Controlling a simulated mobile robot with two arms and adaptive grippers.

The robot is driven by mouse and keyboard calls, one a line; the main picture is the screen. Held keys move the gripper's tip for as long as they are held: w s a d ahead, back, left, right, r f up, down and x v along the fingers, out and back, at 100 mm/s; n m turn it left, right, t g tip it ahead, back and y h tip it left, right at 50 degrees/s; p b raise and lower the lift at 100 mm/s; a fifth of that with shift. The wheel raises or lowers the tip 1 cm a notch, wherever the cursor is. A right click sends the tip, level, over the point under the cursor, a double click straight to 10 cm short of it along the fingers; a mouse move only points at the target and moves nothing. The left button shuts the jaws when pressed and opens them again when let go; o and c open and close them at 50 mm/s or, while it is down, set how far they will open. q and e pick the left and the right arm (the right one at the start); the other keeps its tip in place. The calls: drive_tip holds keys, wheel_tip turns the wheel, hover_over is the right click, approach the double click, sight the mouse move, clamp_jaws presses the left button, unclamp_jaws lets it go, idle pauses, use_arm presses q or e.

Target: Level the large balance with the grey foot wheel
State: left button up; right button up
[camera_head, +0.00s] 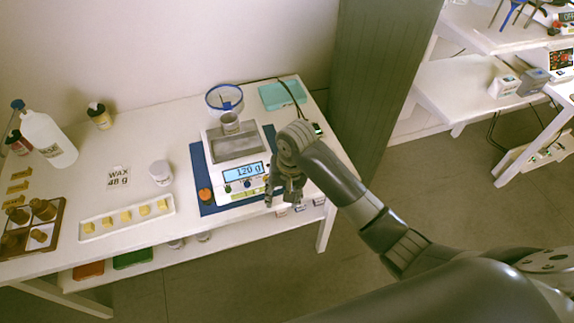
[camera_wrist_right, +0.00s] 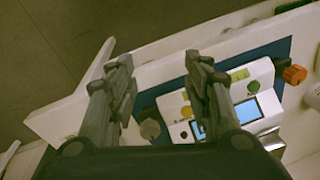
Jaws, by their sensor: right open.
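The large balance (camera_head: 238,145) stands on a blue mat (camera_head: 197,160) near the right end of the table. My right gripper (camera_head: 281,196) is open and empty, pointing down by the balance's front right corner. Contact with the wheel cannot be told.
A white jar (camera_head: 161,173), a tray of yellow cubes (camera_head: 83,227) and a wooden rack (camera_head: 60,205) are left of the balance. A blue-rimmed bowl (camera_head: 224,94) and a teal box (camera_head: 283,95) stand behind it. The table's right edge is close to my gripper.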

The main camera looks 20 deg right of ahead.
drive_tip(key=w+d+r+m+h, duration=0.1)
drive_tip(key=w+d+r+m, duration=0.3)
drive_tip(key=w+r, duration=0.55)
drive_tip(key=shift+m+g, duration=0.3)
drive_tip(key=shift+g, duration=0.1)
drive_tip(key=f, duration=1.1)
drive_tip(key=shift+w+d+f+p, duration=0.2)
drive_tip(key=shift+w+f+p, duration=0.05)
drive_tip(key=shift+w+p, duration=0.15)
drive_tip(key=c, duration=1.1)
